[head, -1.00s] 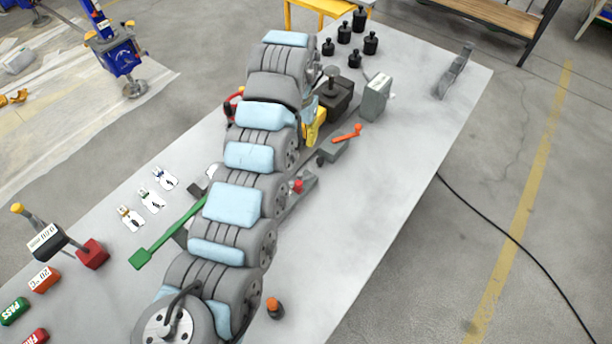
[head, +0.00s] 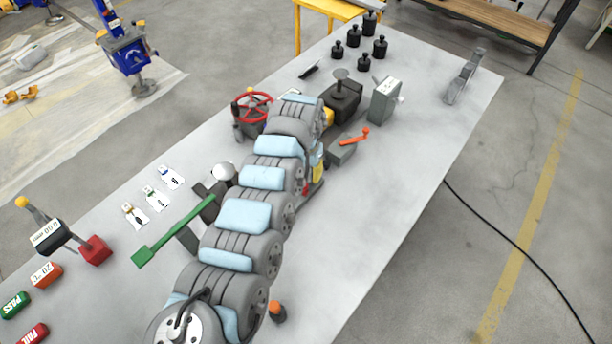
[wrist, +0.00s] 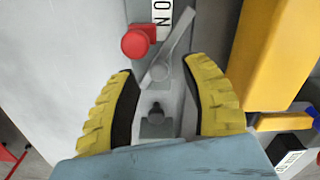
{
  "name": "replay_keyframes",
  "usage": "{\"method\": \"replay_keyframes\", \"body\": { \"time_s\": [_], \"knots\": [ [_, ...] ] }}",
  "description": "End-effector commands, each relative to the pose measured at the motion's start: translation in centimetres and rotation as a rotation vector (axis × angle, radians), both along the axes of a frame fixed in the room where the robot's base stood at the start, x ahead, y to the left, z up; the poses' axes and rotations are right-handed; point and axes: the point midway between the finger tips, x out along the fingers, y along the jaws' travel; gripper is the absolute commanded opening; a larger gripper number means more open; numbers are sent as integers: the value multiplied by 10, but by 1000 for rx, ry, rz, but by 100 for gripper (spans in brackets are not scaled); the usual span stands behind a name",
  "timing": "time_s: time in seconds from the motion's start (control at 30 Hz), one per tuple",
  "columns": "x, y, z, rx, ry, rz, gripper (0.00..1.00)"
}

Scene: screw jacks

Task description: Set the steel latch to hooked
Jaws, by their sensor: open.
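The steel latch (wrist: 177,42) shows in the wrist view as a flat grey arm. It runs from a round pivot up and to the right, angled away from a small grey stud (wrist: 155,116) below. A red knob (wrist: 138,42) sits left of the arm. My gripper (wrist: 160,67) is open, with its yellow ribbed fingers on either side of the latch base. The pivot and stud show between the fingers; contact cannot be told. In the head view my arm hides most of the latch, with a bit of yellow (head: 318,160) beside it.
A large yellow block (wrist: 265,50) stands close to the right finger in the wrist view. In the head view, an orange-handled grey device (head: 343,150), a red handwheel (head: 252,106) and a green lever (head: 172,232) stand nearby. The bench (head: 400,190) is clear to the right.

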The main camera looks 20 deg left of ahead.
Motion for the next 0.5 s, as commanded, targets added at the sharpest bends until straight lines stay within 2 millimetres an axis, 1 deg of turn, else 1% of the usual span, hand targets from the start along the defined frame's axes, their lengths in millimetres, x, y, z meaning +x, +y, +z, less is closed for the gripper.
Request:
{"method": "replay_keyframes", "body": {
  "time_s": [0.03,0.2,0.47,0.5],
  "knots": [
    [0,-1,-6,0,1,-1,47],
    [1,-1,-13,0,-2,-2,47],
    [0,-1,-14,0,-1,-2,47],
    [0,-1,-14,0,-1,-2,45]
  ]
}}
